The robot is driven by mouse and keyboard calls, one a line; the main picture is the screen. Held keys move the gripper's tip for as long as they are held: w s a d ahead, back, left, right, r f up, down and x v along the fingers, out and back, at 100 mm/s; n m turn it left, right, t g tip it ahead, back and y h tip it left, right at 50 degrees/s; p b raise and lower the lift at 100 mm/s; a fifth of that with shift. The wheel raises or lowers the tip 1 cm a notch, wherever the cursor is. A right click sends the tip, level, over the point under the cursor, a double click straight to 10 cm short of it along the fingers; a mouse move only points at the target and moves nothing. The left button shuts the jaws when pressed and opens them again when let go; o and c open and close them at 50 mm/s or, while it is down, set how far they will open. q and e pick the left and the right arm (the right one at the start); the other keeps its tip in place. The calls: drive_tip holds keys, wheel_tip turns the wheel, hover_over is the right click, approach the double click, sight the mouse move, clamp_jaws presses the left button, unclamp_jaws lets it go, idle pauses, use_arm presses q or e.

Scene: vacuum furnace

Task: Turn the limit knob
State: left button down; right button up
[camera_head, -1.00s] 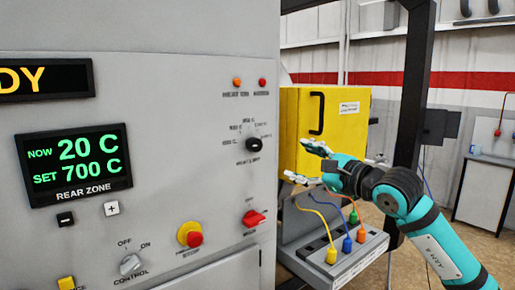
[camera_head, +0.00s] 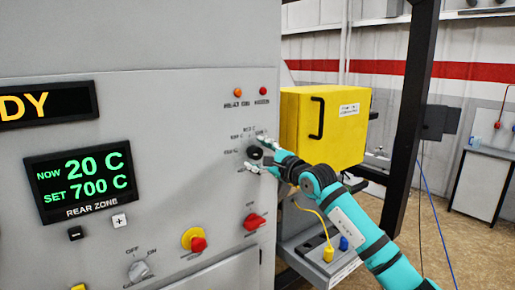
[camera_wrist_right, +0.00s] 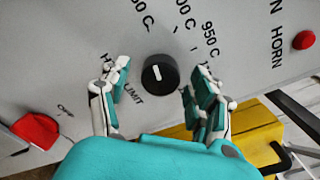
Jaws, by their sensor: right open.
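The limit knob (camera_head: 254,153) is a round black knob on the grey furnace panel. In the right wrist view, the knob (camera_wrist_right: 159,74) shows a short white pointer line, with temperature marks above it and the word LIMIT below. My right gripper (camera_head: 258,157) is at the knob, coming from the right. In the wrist view, the right gripper (camera_wrist_right: 157,78) is open, with one finger on each side of the knob and a visible gap on both sides. I cannot tell how deep the fingertips reach along the knob. My left gripper is not in view.
A red switch (camera_head: 255,221) sits below the knob, with a yellow-ringed red button (camera_head: 194,239) and a control knob (camera_head: 139,271) lower left. Indicator lights (camera_head: 238,92) are above. A yellow box (camera_head: 322,130) stands right of the panel, and a socket unit with cables (camera_head: 328,254) below it.

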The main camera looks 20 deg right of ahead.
drive_tip(key=shift+w+a, duration=0.15)
drive_tip(key=shift+w, duration=0.15)
drive_tip(key=shift+c, duration=0.4)
drive_tip(key=c, duration=1.1)
drive_tip(key=shift+f+m+b, duration=0.15)
drive_tip(key=shift+m+b, duration=0.45)
drive_tip(key=shift+b, duration=0.05)
drive_tip(key=shift+m+b, duration=0.7)
drive_tip(key=shift+m, duration=0.4)
drive_tip(key=shift+m+b, duration=0.4)
drive_tip(key=shift+m, duration=1.8)
